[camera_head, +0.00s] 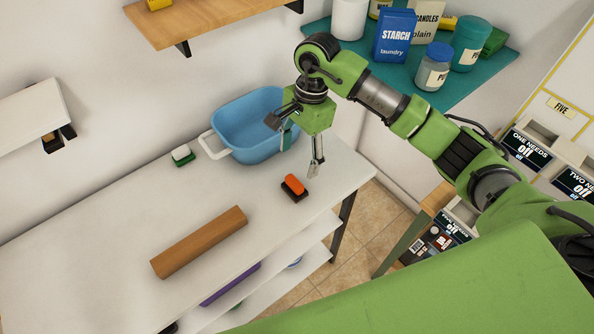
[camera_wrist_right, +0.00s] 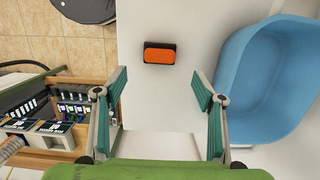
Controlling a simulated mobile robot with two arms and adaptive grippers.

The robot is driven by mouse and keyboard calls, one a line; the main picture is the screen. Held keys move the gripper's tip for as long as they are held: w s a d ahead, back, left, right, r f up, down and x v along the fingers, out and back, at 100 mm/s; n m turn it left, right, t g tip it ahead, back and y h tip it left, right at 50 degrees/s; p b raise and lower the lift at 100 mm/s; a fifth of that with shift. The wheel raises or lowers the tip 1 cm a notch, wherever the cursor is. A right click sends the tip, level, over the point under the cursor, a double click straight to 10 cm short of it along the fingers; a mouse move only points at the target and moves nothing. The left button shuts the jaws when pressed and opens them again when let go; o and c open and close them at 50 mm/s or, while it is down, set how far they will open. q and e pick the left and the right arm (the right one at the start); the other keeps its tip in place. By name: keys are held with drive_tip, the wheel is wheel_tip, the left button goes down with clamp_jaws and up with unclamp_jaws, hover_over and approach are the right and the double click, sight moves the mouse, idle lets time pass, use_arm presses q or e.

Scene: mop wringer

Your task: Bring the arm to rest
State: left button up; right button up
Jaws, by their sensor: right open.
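My right arm, green and grey, reaches in from the right in the head view. Its gripper (camera_head: 296,142) hangs above the white table, open and empty, in front of the blue tub (camera_head: 243,118). In the right wrist view the two fingers of the right gripper (camera_wrist_right: 165,95) stand wide apart with only white table top between them. An orange and black brush-like block (camera_head: 294,187) lies on the table near the fingertips, and it shows beyond them in the wrist view (camera_wrist_right: 160,54). My left gripper is not in view.
A wooden beam (camera_head: 200,241) lies on the white table (camera_head: 120,225). A green and white block (camera_head: 183,155) sits at the back near the tub. A teal shelf (camera_head: 478,82) with several containers, including a starch box (camera_head: 395,36), is close behind my right arm.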

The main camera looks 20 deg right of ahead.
drive_tip(key=shift+d+r, duration=0.15)
drive_tip(key=shift+r, duration=0.55)
